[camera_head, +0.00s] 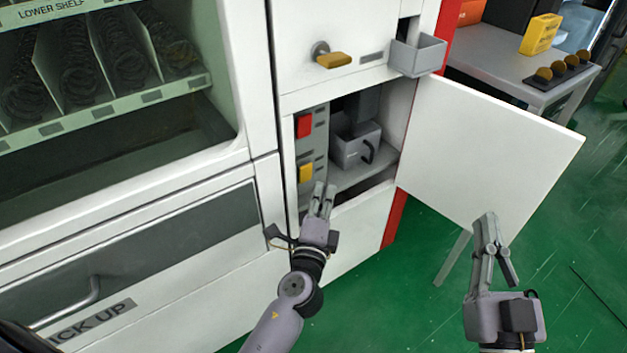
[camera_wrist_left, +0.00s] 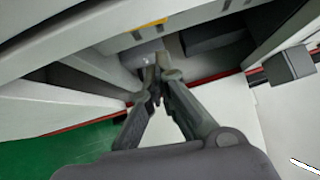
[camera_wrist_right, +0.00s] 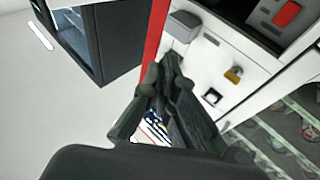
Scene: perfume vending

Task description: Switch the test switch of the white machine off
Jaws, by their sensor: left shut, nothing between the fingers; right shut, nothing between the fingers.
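The white machine (camera_head: 222,30) has an open compartment with a narrow grey switch panel (camera_head: 320,140) on its left side. A red switch (camera_head: 304,125) is at the top of the panel and a yellow switch (camera_head: 305,172) is below it. Their labels are too small to read, so I cannot tell which is the test switch. My left gripper (camera_head: 324,188) is shut and empty, in front of the panel's lower part, just below and right of the yellow switch. It hides what is behind it. My right gripper (camera_head: 488,218) is shut and empty in front of the open door.
The white door (camera_head: 490,150) stands swung open to the right. A grey box with a black handle (camera_head: 356,148) is inside the compartment. A grey table (camera_head: 490,62) stands behind the door. Green floor is free at right.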

